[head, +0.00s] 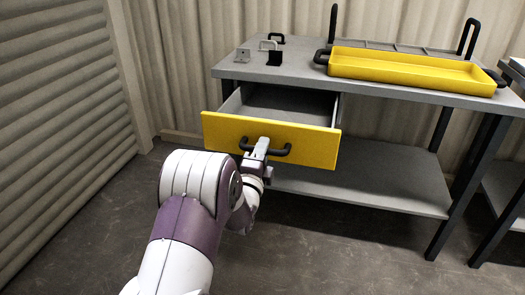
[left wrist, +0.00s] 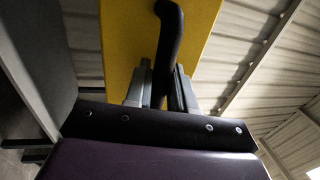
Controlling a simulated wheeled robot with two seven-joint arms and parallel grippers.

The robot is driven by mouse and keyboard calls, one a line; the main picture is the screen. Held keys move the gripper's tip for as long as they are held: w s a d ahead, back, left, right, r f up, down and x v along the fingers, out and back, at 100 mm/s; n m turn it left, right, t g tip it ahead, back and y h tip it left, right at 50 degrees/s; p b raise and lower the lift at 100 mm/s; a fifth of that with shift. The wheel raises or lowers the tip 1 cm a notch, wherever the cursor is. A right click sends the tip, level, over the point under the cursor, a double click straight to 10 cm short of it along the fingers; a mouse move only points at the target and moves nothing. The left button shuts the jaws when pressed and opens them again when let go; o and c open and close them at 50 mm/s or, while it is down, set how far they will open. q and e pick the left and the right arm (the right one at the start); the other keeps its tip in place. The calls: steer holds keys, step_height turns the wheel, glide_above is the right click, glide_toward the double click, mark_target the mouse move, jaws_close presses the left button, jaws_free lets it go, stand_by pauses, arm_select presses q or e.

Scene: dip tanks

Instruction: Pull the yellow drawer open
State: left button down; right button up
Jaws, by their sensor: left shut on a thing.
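The yellow drawer (head: 220,129) sits under the left part of the grey table and stands well out from it, with its grey inside showing. A black bar handle (head: 279,152) runs across its front. My left gripper (head: 262,145) is shut on the handle near its middle. In the left wrist view, the handle (left wrist: 168,40) passes between the two fingers of my left gripper (left wrist: 160,88), with the yellow drawer front (left wrist: 123,40) behind it. My right gripper is in neither view.
On the grey table (head: 232,70) stand a yellow tray (head: 410,79) with black handles and several small brackets (head: 275,58). A lower shelf (head: 360,187) lies beneath. A ribbed shutter (head: 60,110) is at left. Floor in front of the shelf is clear.

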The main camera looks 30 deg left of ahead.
arm_select(q)
steer(key=c, duration=1.1)
jaws_free()
steer(key=shift+s, duration=0.4)
steer(key=p+v, duration=0.3)
steer(key=v, duration=0.9)
steer(key=shift+f, duration=0.15)
steer(key=shift+w, duration=0.1)
